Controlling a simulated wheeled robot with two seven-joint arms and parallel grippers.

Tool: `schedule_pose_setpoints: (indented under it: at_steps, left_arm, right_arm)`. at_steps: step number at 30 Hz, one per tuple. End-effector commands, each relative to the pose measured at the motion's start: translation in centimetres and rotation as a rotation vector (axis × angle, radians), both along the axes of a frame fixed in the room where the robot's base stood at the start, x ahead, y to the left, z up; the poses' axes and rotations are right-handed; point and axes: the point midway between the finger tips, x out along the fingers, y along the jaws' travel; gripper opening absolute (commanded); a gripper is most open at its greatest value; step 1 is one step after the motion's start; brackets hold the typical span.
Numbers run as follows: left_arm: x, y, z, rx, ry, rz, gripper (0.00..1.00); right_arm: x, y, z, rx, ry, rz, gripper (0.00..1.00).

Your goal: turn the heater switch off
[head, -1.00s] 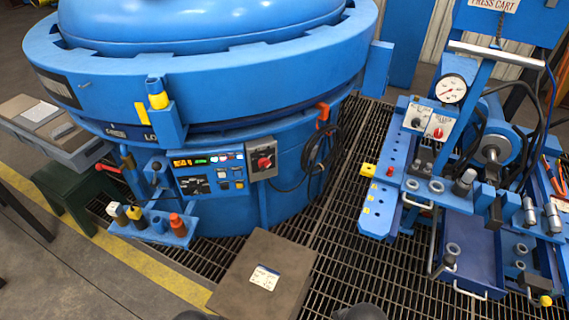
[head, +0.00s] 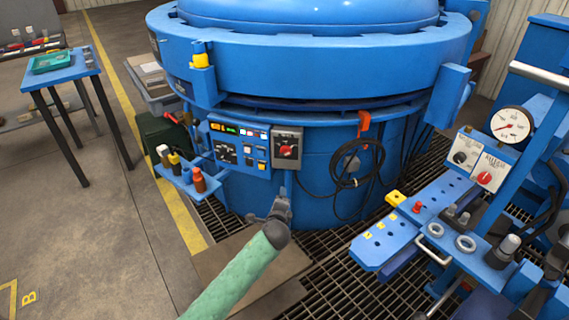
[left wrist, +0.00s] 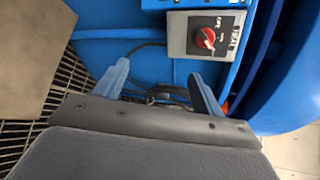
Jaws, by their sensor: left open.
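The heater switch is a red rotary knob (head: 287,151) on a grey box (head: 287,138) on the front of the blue furnace (head: 310,60), right of the control panel (head: 236,150). In the left wrist view the red knob (left wrist: 205,38) sits near the top, right of centre, on its grey plate. My left gripper (head: 284,190) is below the box in the head view, apart from the knob. In the left wrist view my left gripper (left wrist: 160,80) has its two blue fingers spread with nothing between them. My right gripper is in neither view.
A black cable coil (head: 358,163) hangs right of the switch box. A small shelf with bottles (head: 198,180) projects at the left. The blue press cart (head: 375,250) stands at the right. A side table (head: 60,72) is at far left.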

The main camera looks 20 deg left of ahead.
Motion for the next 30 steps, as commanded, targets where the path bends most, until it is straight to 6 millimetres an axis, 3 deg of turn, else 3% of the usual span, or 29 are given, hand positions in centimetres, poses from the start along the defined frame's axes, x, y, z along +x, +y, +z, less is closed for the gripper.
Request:
schedule_pose_setpoints:
  at_steps: [1, 3, 6, 10, 20, 30]
  left_arm:
    - [2.5, 0.7, 0.3, 0.097, -0.035, -0.031, 0.69]
    - [5.2, 1.2, 1.3, 0.228, -0.075, -0.075, 0.69]
    - [8.3, 2.0, 2.7, 0.388, -0.119, -0.120, 0.69]
    - [10.9, 2.6, 4.1, 0.537, -0.156, -0.158, 0.69]
    - [13.9, 3.1, 5.1, 0.621, -0.175, -0.178, 0.69]
    - [18.5, 3.9, 4.9, 0.618, -0.173, -0.177, 0.69]
  right_arm:
    - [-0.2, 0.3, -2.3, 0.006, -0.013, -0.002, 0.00]
    - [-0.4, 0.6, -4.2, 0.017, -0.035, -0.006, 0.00]
    - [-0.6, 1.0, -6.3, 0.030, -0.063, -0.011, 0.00]
    - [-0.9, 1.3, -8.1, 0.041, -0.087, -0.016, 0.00]
    - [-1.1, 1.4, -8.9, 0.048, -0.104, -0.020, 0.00]
    - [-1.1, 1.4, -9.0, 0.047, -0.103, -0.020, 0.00]
